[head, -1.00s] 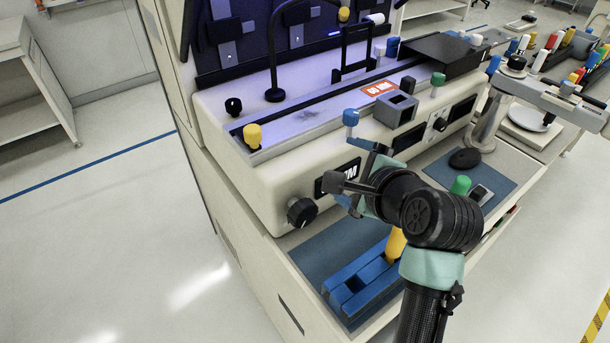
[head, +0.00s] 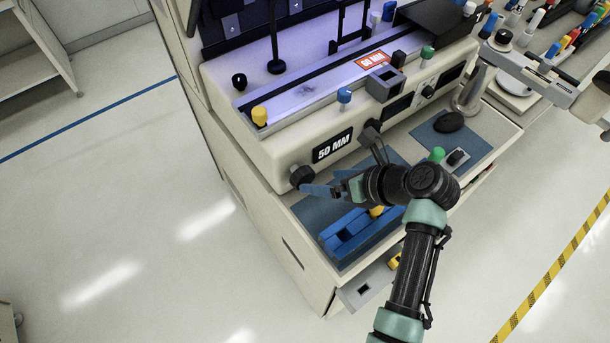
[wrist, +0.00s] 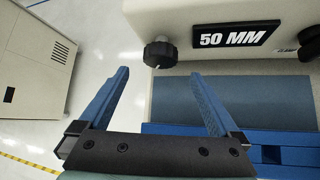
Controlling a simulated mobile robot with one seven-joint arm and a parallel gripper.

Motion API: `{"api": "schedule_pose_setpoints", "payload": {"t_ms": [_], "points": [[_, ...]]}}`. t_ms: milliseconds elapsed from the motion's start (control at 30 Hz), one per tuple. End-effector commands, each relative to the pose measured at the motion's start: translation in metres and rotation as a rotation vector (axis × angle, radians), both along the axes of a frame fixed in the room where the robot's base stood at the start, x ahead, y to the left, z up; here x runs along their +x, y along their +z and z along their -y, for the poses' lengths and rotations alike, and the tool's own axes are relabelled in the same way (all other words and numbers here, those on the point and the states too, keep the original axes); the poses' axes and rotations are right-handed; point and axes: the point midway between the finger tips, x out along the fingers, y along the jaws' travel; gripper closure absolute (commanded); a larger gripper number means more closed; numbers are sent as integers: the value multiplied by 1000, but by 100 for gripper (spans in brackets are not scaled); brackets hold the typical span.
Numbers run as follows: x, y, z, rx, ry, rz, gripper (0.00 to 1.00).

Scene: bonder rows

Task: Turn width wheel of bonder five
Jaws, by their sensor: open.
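The bonder (head: 285,148) has a dark round wheel (head: 300,176) at the lower left of its front face. A black plate (head: 332,146) reading "50 MM" sits to the right of the wheel. In the wrist view the wheel (wrist: 160,53) is ahead of the fingers, between their lines, and the plate (wrist: 238,37) is to its right. My gripper (head: 318,190) is open, with two blue fingers apart. In the wrist view my gripper (wrist: 160,82) is empty, and the wheel is beyond the fingertips. In the head view a fingertip overlaps the wheel's lower edge; contact cannot be told.
A blue slotted block (head: 345,238) lies on the shelf below the wheel. A yellow knob (head: 259,115) and a blue knob (head: 344,96) stand on the bonder.

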Motion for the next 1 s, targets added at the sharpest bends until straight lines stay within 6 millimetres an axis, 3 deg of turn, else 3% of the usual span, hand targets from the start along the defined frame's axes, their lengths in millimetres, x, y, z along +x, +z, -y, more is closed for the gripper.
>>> {"api": "schedule_pose_setpoints", "payload": {"t_ms": [200,367,800,1000], "points": [[20,-31,-26,-2,3,-1,2],[30,-46,-40,-2,3,0,2],[36,-53,-46,-3,0,2,2],[36,-53,-46,-3,0,2,36]]}}
